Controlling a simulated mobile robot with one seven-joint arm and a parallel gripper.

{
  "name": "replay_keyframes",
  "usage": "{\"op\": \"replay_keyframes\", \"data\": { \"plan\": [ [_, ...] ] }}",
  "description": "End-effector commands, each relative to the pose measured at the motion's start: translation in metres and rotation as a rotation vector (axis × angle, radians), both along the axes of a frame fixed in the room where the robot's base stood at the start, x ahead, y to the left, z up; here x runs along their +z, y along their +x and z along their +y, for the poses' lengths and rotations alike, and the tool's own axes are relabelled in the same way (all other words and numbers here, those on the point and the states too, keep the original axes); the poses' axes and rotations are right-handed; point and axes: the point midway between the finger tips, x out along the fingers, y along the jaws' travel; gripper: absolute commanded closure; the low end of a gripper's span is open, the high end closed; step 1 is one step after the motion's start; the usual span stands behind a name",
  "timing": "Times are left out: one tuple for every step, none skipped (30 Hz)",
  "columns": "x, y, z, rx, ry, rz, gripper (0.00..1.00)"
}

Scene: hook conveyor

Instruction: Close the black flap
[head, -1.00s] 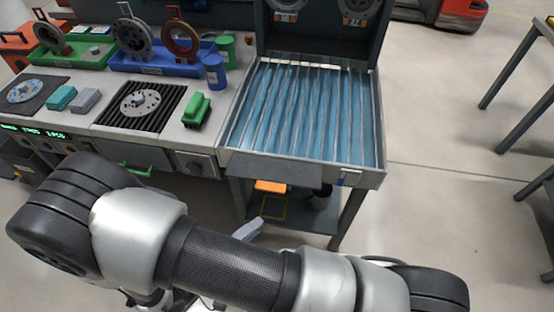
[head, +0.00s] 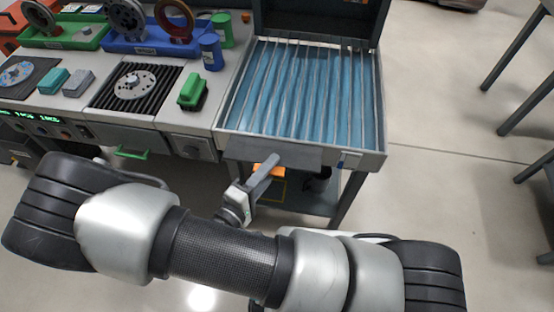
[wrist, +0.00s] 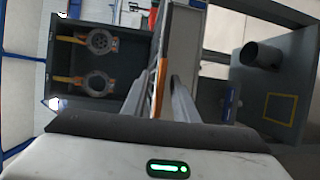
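The black flap (head: 290,153) is a dark grey panel at the front edge of the station with the blue slatted bed (head: 300,95). It juts out at the front, left of a small blue-marked clip. My gripper (head: 268,165) is just in front of and below the flap, overlapping its lower edge in the head view; contact cannot be told. In the wrist view the two fingers of my gripper (wrist: 158,88) stand apart, with a dark, orange-edged thin strip between them in the picture. Whether that strip is the flap is unclear.
A bench on the left carries a green tray (head: 75,32), a blue tray (head: 150,42), a black ribbed mat with a disc and a green block (head: 192,90). Under the station is a low shelf (head: 300,200). Open floor lies to the right, with table legs beyond.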

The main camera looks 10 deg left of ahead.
Motion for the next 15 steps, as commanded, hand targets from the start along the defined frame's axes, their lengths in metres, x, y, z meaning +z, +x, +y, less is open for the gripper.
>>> {"op": "replay_keyframes", "data": {
  "plan": [
    [-0.001, 0.008, -0.005, -0.001, -0.003, -0.001, 0.73],
    [-0.001, 0.011, -0.006, -0.001, -0.002, 0.000, 0.73],
    [-0.002, 0.016, -0.009, -0.001, -0.003, -0.001, 0.73],
    [-0.002, 0.019, -0.010, 0.000, -0.003, -0.001, 0.73],
    [-0.002, 0.022, -0.011, 0.000, -0.002, 0.000, 0.73],
    [-0.003, 0.024, -0.013, 0.001, -0.002, 0.000, 0.73],
    [-0.003, 0.026, -0.014, 0.000, -0.002, 0.000, 0.73],
    [-0.003, 0.028, -0.015, 0.000, -0.001, 0.000, 0.73],
    [-0.003, 0.029, -0.015, 0.000, -0.001, 0.000, 0.73],
    [-0.003, 0.030, -0.016, 0.000, -0.001, 0.000, 0.73],
    [-0.003, 0.030, -0.016, 0.000, -0.001, 0.000, 0.73],
    [-0.003, 0.031, -0.016, 0.000, -0.001, 0.000, 0.73],
    [-0.003, 0.031, -0.016, 0.000, -0.001, 0.000, 0.73],
    [-0.003, 0.031, -0.016, 0.000, -0.001, 0.000, 0.73],
    [-0.003, 0.031, -0.016, 0.000, -0.001, 0.000, 0.73]
  ]
}}
